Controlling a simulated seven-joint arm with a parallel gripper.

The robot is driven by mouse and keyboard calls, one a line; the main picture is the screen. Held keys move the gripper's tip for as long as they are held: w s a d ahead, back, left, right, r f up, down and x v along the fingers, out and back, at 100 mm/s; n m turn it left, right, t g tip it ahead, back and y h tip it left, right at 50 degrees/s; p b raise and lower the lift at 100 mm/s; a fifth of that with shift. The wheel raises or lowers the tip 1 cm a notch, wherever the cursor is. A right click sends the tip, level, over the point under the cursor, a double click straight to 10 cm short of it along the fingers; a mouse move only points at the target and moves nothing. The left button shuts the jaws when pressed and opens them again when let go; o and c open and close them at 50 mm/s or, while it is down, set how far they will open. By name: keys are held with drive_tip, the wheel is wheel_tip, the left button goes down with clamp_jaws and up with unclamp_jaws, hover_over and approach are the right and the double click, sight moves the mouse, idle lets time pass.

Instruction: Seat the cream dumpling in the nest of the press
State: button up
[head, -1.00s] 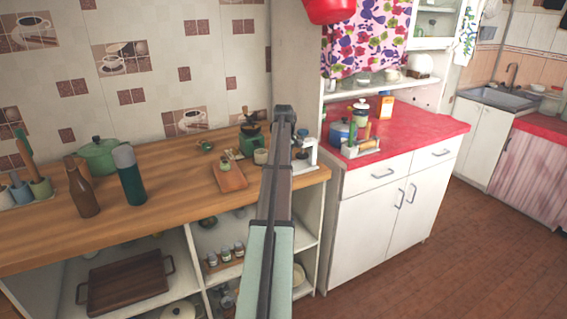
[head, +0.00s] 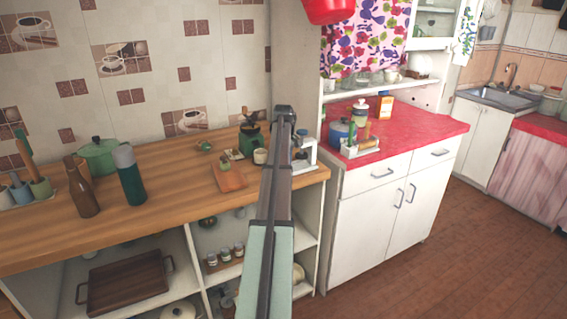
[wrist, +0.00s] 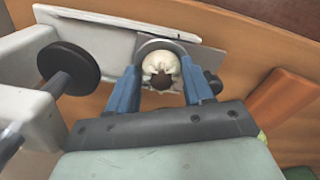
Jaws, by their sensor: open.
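The cream dumpling (wrist: 161,70), pale with a dark patch on its near side, shows in the wrist view between my gripper's two blue fingers. My gripper (wrist: 160,78) is open, with one finger on each side of it. A grey rounded rim, the nest (wrist: 160,43), curves behind the dumpling on the white press (wrist: 90,22). The dumpling lies at or over this nest; I cannot tell how deep it sits. The press's black disc (wrist: 68,63) is to the left. In the head view the press (head: 307,148) is partly behind my arm, and the dumpling cannot be made out.
An orange-brown board (head: 229,177) lies left of the press on the wooden counter (head: 160,205). A dark-topped grinder (head: 250,138) and a pale cup (head: 260,156) stand close by. A bottle (head: 130,175) stands further left. A red-topped cabinet (head: 420,130) is at right.

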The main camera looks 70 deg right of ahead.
drive_tip(key=shift+a+f, duration=0.55)
drive_tip(key=shift+f, duration=0.05)
wheel_tip(320, 180, up, 14)
drive_tip(key=d, duration=0.1)
drive_tip(key=shift+f, duration=0.25)
drive_tip(key=shift+w, duration=0.1)
